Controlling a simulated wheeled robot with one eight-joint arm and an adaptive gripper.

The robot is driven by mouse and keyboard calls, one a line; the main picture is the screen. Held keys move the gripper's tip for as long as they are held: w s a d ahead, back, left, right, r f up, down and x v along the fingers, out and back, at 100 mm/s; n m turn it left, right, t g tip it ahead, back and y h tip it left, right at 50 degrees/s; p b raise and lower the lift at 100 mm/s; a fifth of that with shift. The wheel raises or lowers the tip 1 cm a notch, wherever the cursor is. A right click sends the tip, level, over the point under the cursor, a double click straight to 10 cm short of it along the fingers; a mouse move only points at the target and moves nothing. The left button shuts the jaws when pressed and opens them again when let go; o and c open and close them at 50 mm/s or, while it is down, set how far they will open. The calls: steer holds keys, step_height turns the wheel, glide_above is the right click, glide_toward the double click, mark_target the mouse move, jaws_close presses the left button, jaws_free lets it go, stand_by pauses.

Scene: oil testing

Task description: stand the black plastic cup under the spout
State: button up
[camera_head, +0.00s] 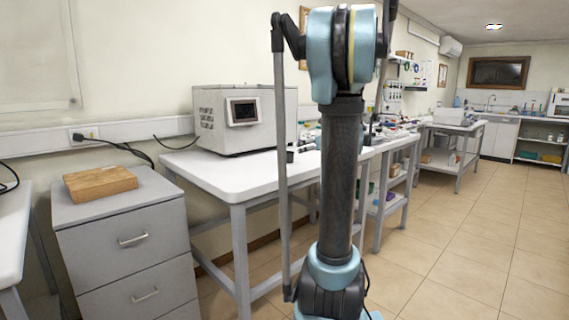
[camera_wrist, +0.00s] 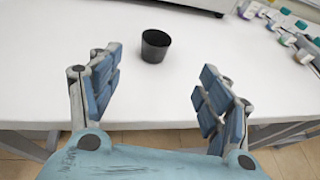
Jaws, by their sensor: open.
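The black plastic cup (camera_wrist: 155,46) stands upright on the white tabletop in the wrist view. My gripper (camera_wrist: 160,75) is open and empty, its blue-padded fingers spread wide on the near side of the cup. The cup is ahead of the fingers, apart from both and nearer the left finger's line. I see no spout in either view. In the head view my own arm covers the middle, and I cannot make out my gripper there.
A grey-white machine with a small screen (camera_head: 245,118) stands on the white table (camera_head: 235,178); its lower edge crosses the top of the wrist view. Several small bottles (camera_wrist: 285,28) stand right of the cup. A drawer cabinet (camera_head: 125,240) bears a wooden block (camera_head: 100,184).

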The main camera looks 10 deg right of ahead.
mark_target(288, 157)
steer(key=x, duration=1.2)
steer(key=shift+s+a, duration=0.1)
steer(key=shift+a, duration=0.15)
steer(key=shift+x, duration=2.75)
steer(key=shift+s+f, duration=0.1)
steer(key=shift+f, duration=0.05)
steer(key=c, duration=1.1)
